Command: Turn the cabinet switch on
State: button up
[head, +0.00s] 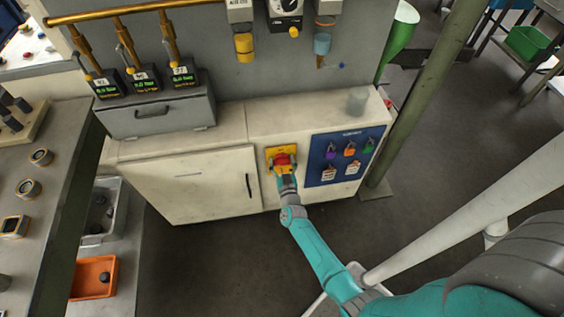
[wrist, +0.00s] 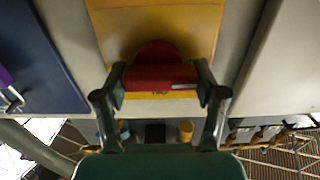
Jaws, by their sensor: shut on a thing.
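The cabinet switch is a red rotary handle (head: 284,161) on a yellow plate (head: 271,151), set in the front of the cream cabinet (head: 190,185). In the wrist view the red handle (wrist: 160,72) sits between my two fingers, with the yellow plate (wrist: 195,25) behind it. A pale mark shows on the right part of the handle. My gripper (head: 285,178) reaches the switch from the front and is shut on the red handle; it also shows in the wrist view (wrist: 161,90). The lettering on the plate is mostly hidden by the handle.
A blue lockout board (head: 319,172) with several coloured padlocks is right of the switch. A cabinet door with a black handle (head: 249,186) is to its left. A green-grey post (head: 425,85) stands at the right. The floor in front of the cabinet (head: 215,260) is clear.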

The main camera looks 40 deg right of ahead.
jog(key=shift+m, duration=0.3)
jog(key=m, duration=0.4)
jog(key=shift+d, duration=0.1)
jog(key=m, duration=0.5)
jog(key=shift+s+d, duration=0.1)
jog(key=m, duration=0.4)
jog(key=shift+d, duration=0.1)
jog(key=shift+s+f+m, duration=0.1)
jog(key=shift+m, duration=2)
jog(key=o, duration=1.1)
jog(key=shift+o, duration=0.2)
